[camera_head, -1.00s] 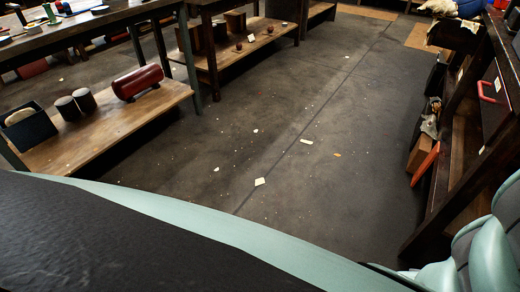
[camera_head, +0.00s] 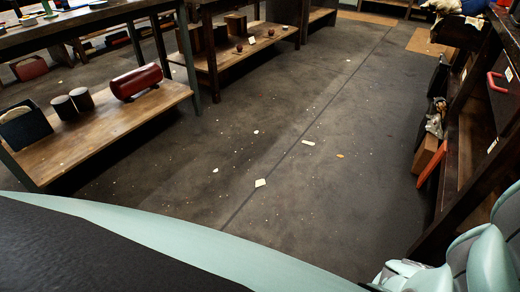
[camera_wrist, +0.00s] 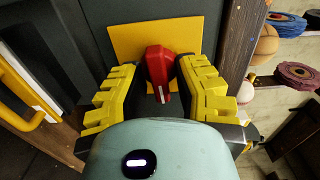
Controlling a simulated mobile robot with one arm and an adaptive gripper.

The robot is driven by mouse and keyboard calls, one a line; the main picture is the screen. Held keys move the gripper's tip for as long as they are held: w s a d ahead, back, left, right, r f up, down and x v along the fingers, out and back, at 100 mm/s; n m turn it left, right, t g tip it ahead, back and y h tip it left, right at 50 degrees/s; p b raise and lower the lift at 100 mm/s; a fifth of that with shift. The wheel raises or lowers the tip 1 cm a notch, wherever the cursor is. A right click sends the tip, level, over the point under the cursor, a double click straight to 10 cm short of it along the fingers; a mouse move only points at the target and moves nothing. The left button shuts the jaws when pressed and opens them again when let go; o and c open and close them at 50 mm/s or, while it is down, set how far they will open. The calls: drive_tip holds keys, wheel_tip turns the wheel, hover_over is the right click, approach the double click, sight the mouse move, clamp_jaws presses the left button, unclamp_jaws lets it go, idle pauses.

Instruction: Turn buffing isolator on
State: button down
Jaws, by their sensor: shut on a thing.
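The isolator shows in the wrist view as a red rotary handle (camera_wrist: 158,66) on a yellow square plate (camera_wrist: 190,30), fixed to a dark grey panel (camera_wrist: 98,12). A pale mark shows on the end of the handle nearest my camera. My gripper (camera_wrist: 161,74) has its yellow stepped fingers on both sides of the handle and is shut on it. The contact faces are partly hidden. Neither the isolator nor the gripper shows clearly in the head view.
A yellow bar handle (camera_wrist: 28,105) stands left of the isolator. Buffing wheels (camera_wrist: 300,74) and a tan ball (camera_wrist: 267,44) are to the right. In the head view, a dark rack (camera_head: 465,150) stands right, low benches (camera_head: 120,118) left, with open floor (camera_head: 310,190) between.

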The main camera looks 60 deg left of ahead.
drive_tip(key=shift+m, duration=0.4)
drive_tip(key=c, duration=1)
unclamp_jaws()
drive_tip(key=shift+c, duration=0.2)
drive_tip(key=shift+o, duration=0.3)
drive_tip(key=shift+d, duration=0.15)
drive_tip(key=v, duration=1.2)
